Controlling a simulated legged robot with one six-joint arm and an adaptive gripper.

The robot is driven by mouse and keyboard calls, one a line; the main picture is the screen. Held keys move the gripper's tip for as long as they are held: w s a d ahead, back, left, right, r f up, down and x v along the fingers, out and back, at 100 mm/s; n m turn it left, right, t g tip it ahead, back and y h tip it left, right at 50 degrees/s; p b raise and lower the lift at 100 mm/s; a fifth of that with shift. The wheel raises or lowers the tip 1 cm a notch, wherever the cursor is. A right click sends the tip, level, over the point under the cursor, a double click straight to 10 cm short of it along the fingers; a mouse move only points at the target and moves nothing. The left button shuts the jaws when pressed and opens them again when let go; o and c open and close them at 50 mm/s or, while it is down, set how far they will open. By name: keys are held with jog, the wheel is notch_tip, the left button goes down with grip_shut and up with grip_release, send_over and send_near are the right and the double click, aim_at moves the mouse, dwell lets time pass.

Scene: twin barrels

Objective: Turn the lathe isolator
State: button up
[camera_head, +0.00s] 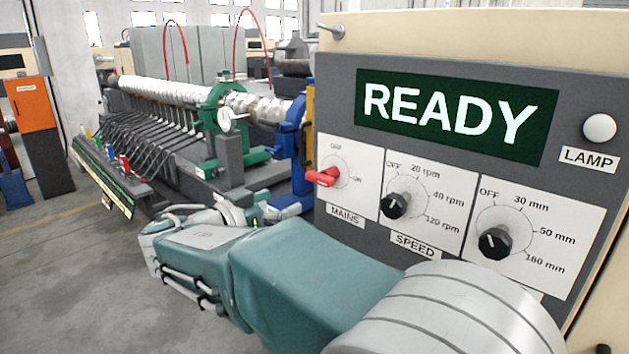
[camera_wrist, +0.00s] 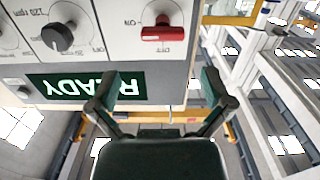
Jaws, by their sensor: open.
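The lathe isolator is a red lever (camera_head: 327,177) on a white dial plate (camera_head: 347,197) labelled MAINS, with OFF and ON marks, on the grey control panel. In the wrist view, which is upside down, the red lever (camera_wrist: 163,33) is near the top, with OFF printed beside it. I cannot tell exactly which mark it points to. My gripper (camera_wrist: 160,90) is open and empty, its two dark fingers spread wide. The lever appears beyond the fingertips, between their sideways positions and apart from them. In the head view my arm crosses below the panel; the fingers are not clear there.
The panel carries a green READY display (camera_head: 455,115), a black speed knob (camera_head: 395,206), another black knob (camera_head: 495,243) marked in mm, and a white lamp (camera_head: 600,128). A long lathe (camera_head: 180,92) stands behind at left. An orange cabinet (camera_head: 33,102) is far left. Floor is clear at left.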

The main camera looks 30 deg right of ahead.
aim_at(315, 181)
jog(key=x, duration=1)
jog(key=shift+w+d+r, duration=0.2)
jog(key=shift+w+r, duration=0.15)
jog(key=c, duration=0.8)
